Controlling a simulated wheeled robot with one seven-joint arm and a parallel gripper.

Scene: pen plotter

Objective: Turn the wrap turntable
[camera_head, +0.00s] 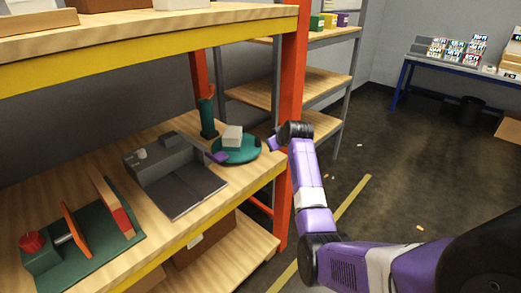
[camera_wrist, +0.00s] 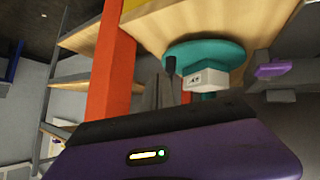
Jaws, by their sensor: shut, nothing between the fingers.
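The wrap turntable is a round teal disc (camera_head: 240,154) near the right end of the middle shelf, with a white box (camera_head: 232,136) on it. A dark green post (camera_head: 207,117) stands behind it. The wrist view looks inverted: the disc (camera_wrist: 190,52) shows at top, with the box (camera_wrist: 206,79) and a short dark peg (camera_wrist: 171,64) pointing down. My gripper (camera_head: 274,143) is at the disc's right side, shut and empty. In the wrist view its grey fingers (camera_wrist: 164,88) overlap the peg's end; I cannot tell if they touch.
The orange rack upright (camera_head: 291,80) stands close behind my wrist. Left of the disc are a grey machine (camera_head: 165,160) with a dark flat bed and a green fixture (camera_head: 105,232) with a red knob. The yellow-edged upper shelf (camera_head: 150,48) hangs above. Floor at right is mostly clear.

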